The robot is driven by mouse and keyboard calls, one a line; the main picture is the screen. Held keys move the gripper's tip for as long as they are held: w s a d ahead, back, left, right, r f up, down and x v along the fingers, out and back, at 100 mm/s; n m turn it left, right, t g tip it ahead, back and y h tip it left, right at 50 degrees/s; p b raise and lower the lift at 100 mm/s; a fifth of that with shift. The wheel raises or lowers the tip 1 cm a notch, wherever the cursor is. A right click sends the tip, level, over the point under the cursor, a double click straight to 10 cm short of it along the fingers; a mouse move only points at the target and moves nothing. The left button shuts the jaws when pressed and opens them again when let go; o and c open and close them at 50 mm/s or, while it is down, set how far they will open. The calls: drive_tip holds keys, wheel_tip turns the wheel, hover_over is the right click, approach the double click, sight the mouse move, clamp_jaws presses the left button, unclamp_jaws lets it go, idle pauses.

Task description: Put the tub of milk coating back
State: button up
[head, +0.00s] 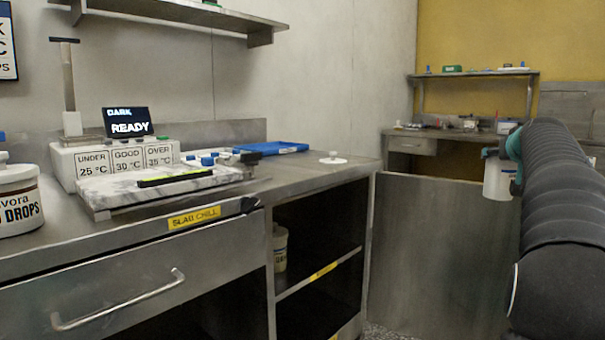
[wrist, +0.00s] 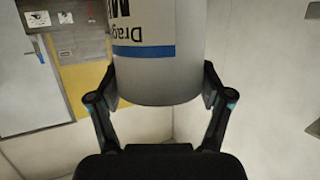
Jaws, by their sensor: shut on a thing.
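A white tub with a blue band and black lettering (wrist: 158,75) is held between the two fingers of my gripper (wrist: 160,95) in the wrist view. The readable letters there are "Drag" and part of a larger word, upside down. In the head view the white tub (head: 497,180) shows at the right, beside the dark arm, held in the air in front of a steel panel. My gripper (head: 512,160) is mostly hidden there by my arm. Another tub (head: 280,248) stands inside the open shelf unit under the counter, partly hidden by the shelf's edge.
The steel counter (head: 330,172) holds a marble slab (head: 165,190), a box with temperature labels (head: 90,165), a "READY" display (head: 128,122) and a small white lid (head: 333,158). A "Drops" tub (head: 18,205) stands at the far left. Shelf space beside the inner tub looks dark and empty.

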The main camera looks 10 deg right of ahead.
drive_tip(key=w+a+r+n+t+y+p, duration=0.1)
drive_tip(key=w+a+r+n+y+p, duration=0.15)
drive_tip(key=a+r, duration=0.5)
drive_tip(key=w+a+r+n+y+p, duration=0.3)
drive_tip(key=w+a+y, duration=0.1)
drive_tip(key=a, duration=0.6)
drive_tip(key=w+a+r+n+y+p, duration=0.2)
drive_tip(key=w+a+r+n+y, duration=0.15)
drive_tip(key=a, duration=0.65)
drive_tip(key=w+a+r+n+y+p, duration=0.25)
drive_tip(key=w+a, duration=0.25)
drive_tip(key=a, duration=0.6)
drive_tip(key=w+a+f+b, duration=0.2)
drive_tip(key=w+a+f, duration=0.2)
drive_tip(key=a+f, duration=0.6)
drive_tip(key=shift+w+a+f+g+y, duration=0.15)
drive_tip(key=shift+w+f+g+y, duration=0.15)
drive_tip(key=shift+f+y, duration=0.2)
drive_tip(key=shift+f+m+b, duration=0.1)
drive_tip(key=shift+m+b, duration=0.15)
drive_tip(key=shift+b, duration=0.05)
drive_tip(key=shift+f, duration=0.1)
drive_tip(key=o, duration=1.7)
drive_tip(key=shift+o, duration=0.2)
